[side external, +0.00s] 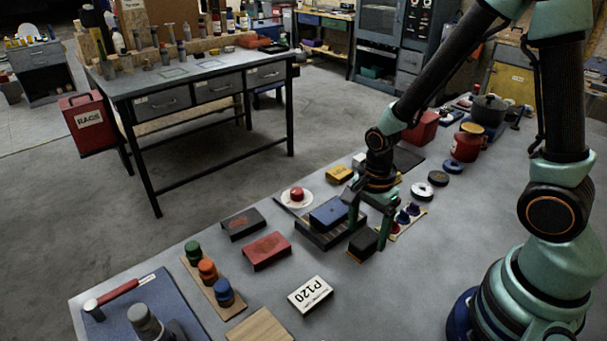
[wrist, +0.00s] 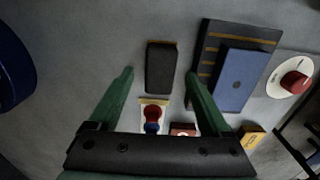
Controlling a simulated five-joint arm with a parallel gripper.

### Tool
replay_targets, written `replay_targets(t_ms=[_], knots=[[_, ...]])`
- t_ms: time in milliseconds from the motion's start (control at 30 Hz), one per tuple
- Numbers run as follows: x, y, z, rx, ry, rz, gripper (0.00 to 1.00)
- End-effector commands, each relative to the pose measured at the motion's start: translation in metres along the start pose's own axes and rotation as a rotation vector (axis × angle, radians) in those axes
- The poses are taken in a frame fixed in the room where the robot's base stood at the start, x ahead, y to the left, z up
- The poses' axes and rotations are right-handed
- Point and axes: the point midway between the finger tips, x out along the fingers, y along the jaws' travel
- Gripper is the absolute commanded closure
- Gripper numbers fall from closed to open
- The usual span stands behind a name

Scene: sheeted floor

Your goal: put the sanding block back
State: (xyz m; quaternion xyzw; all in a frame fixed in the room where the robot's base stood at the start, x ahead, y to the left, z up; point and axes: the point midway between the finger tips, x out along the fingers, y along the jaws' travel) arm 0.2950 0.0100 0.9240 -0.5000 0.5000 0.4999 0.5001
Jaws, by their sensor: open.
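A small dark block (side external: 363,243), which looks like the sanding block, lies on the grey work surface. It also shows in the wrist view (wrist: 161,67), ahead and between the line of my two fingers. My gripper (side external: 367,234) is open and empty above the block, with one green finger to each side of it; in the wrist view its fingertips (wrist: 160,76) stand apart. Whether they reach down to the block's height I cannot tell. A blue block (side external: 328,212) sits on a dark striped tray (wrist: 208,46) right beside it.
A red block (side external: 266,250), a dark block (side external: 243,223) and a white P120 box (side external: 310,293) lie nearby. A white dish (side external: 287,203) holds a red-topped item. A strip with coloured knobs (side external: 406,218) is close to my gripper. Bare surface lies between the P120 box and the small block.

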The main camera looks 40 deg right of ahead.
Motion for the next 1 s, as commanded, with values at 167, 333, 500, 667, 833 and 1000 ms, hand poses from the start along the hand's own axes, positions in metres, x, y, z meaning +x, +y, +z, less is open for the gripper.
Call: replay_targets(t_ms=[167,333,500,667,833,1000], knots=[[-0.029,-0.002,0.0,0.0,0.0,-0.006,0.18],[-0.056,-0.002,0.0,0.0,0.0,-0.007,0.18],[-0.078,-0.001,0.0,0.0,0.0,-0.005,0.18],[-0.088,0.0,0.0,-0.003,0.0,-0.002,0.18],[-0.105,-0.002,-0.001,-0.137,0.002,-0.05,0.18],[-0.139,-0.004,-0.004,-0.501,0.039,-0.168,0.18]])
